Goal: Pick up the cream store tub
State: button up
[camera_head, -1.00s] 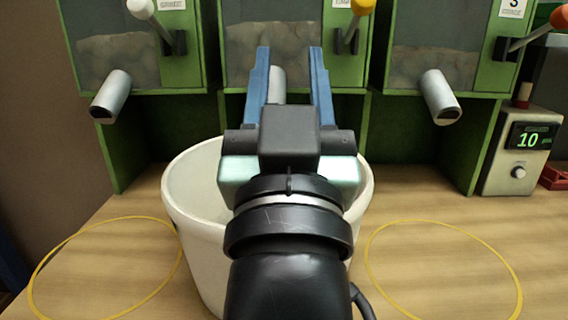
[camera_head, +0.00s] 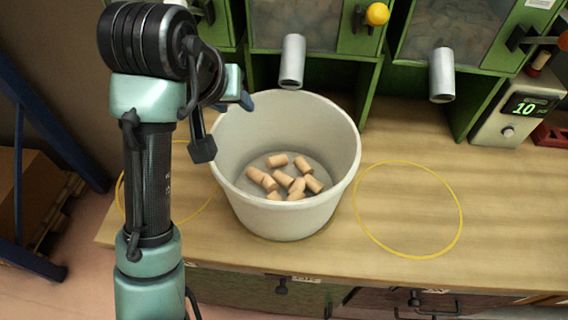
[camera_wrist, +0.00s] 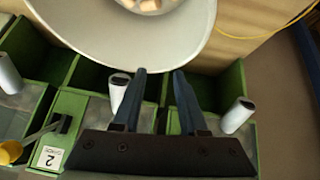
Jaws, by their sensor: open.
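The cream store tub (camera_head: 290,222) stands upright on the wooden counter, under the middle chute, with several cork stoppers (camera_head: 285,178) on its floor. In the wrist view the tub (camera_wrist: 125,45) fills the top, its rim close to the fingertips. My gripper (camera_wrist: 160,72) is open and empty, its two blue fingers spread. In the head view my gripper (camera_head: 247,101) is mostly hidden behind my wrist; a blue fingertip shows by the tub's far left rim. I cannot tell whether a finger touches the rim.
Green dispensers with metal chutes (camera_head: 292,62) stand behind the tub. A yellow ring (camera_head: 408,209) marks bare counter to the right; another lies left, partly behind my arm. A yellow-knobbed lever (camera_head: 377,14) is above. A display box reading 10 (camera_head: 522,107) stands at right.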

aim_at(219, 154)
jog(key=s+a+f+g, duration=0.3)
jog(key=s+a, duration=0.1)
jog(key=a, duration=0.1)
jog(key=shift+n, duration=0.4)
jog(key=x, duration=0.3)
jog(key=b+x, duration=0.1)
jog(key=x, duration=0.2)
jog(key=shift+w+a, duration=0.2)
jog(key=shift+w, duration=0.05)
jog(key=shift+y, duration=0.3)
jog(key=shift+x, duration=3)
grip_shut()
jog(key=shift+w+r, duration=0.1)
jog(key=shift+r, duration=0.05)
